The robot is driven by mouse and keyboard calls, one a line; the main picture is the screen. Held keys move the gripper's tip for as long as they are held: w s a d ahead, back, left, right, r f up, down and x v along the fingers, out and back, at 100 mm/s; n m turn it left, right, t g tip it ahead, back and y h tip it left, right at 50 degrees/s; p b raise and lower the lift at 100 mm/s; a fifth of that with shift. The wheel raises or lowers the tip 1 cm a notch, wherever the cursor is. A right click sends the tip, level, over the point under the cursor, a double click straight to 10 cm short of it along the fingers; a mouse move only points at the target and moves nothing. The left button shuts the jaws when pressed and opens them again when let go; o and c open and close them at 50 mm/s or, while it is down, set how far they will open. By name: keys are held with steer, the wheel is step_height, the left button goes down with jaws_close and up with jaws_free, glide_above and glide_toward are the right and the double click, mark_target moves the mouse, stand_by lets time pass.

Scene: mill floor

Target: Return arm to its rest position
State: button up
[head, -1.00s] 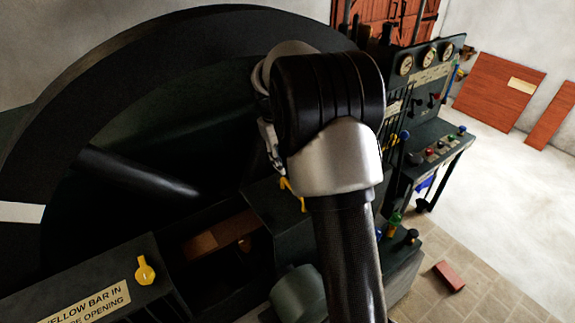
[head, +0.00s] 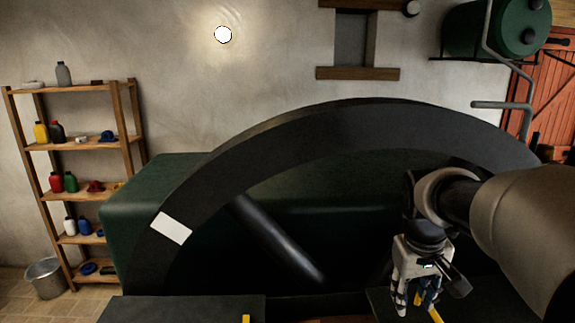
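My arm comes in from the right edge of the head view. My gripper (head: 416,306) points down at the lower right, in front of the big dark flywheel (head: 330,135). Its fingers are partly cut off by the bottom of the picture. A yellow piece (head: 436,315) shows right at the fingertips; I cannot tell whether it is between the fingers or behind them. Whether the fingers are open or shut is not clear.
The flywheel, with a white mark (head: 171,229) on its rim, fills the middle, with a green housing (head: 150,210) behind. A wooden shelf (head: 85,200) with bottles and a metal bucket (head: 45,278) stand at left. A green tank (head: 495,28) hangs upper right.

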steer(key=s+a+f+t+b, duration=0.1)
steer(key=s+a+f+b, duration=0.2)
steer(key=s, duration=0.4)
steer(key=s+a+f+y+b, duration=0.1)
steer(key=s+a+f+b, duration=0.3)
steer(key=s+f, duration=0.2)
steer(key=s+a+f+t+b, duration=0.1)
steer(key=s+a+f+b, duration=0.2)
steer(key=s, duration=0.5)
steer(key=shift+a+f+t+y+b, duration=0.2)
steer(key=shift+f+t+y+b, duration=0.15)
steer(key=shift+f+b, duration=0.3)
steer(key=shift+o, duration=0.2)
steer(key=shift+f, duration=0.1)
